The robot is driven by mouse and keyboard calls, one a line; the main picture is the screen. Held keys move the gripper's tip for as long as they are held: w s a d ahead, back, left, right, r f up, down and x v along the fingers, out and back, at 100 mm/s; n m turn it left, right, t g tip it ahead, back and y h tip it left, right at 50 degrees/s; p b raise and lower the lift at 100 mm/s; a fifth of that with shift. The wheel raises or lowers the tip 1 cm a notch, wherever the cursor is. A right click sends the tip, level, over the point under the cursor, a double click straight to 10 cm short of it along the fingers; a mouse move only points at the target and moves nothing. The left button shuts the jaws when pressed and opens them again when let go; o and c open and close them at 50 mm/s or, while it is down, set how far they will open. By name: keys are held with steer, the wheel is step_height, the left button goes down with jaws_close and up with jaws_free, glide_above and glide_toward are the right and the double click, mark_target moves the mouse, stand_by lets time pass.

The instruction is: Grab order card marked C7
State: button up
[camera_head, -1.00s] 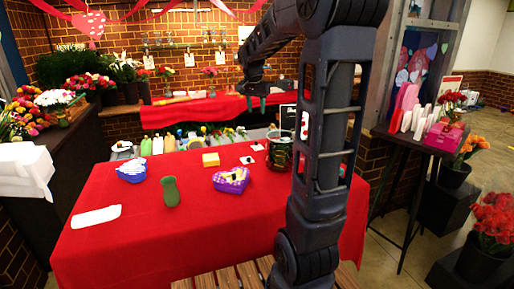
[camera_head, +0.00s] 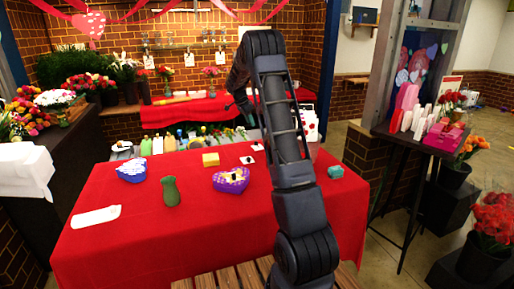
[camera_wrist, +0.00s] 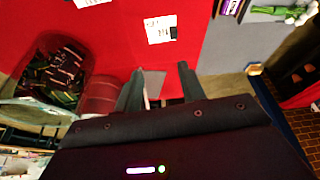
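Two small white cards lie flat on the red tablecloth (camera_head: 120,240) near its back edge, one (camera_head: 247,160) in front of the other (camera_head: 257,146) in the head view. In the wrist view, one white card (camera_wrist: 160,29) with reddish print and a dark mark lies beyond my fingertips, and another (camera_wrist: 90,2) is cut off at the top edge. I cannot read C7 on either. My gripper (camera_wrist: 158,78) is open, its two fingers apart with no card held between them. In the head view my arm largely hides the gripper.
A container with dark contents (camera_wrist: 55,75) and a red cylinder (camera_wrist: 100,95) stand left of my fingers in the wrist view.

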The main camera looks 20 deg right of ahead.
steer(key=w+f+m, duration=0.1)
steer(key=w+f, duration=0.2)
steer(key=f, duration=0.1)
glide_toward(258, 145)
steer(key=shift+d+f, duration=0.15)
steer(key=shift+f, duration=0.25)
steer(key=x, duration=0.5)
steer(key=shift+w, duration=0.1)
jaws_close()
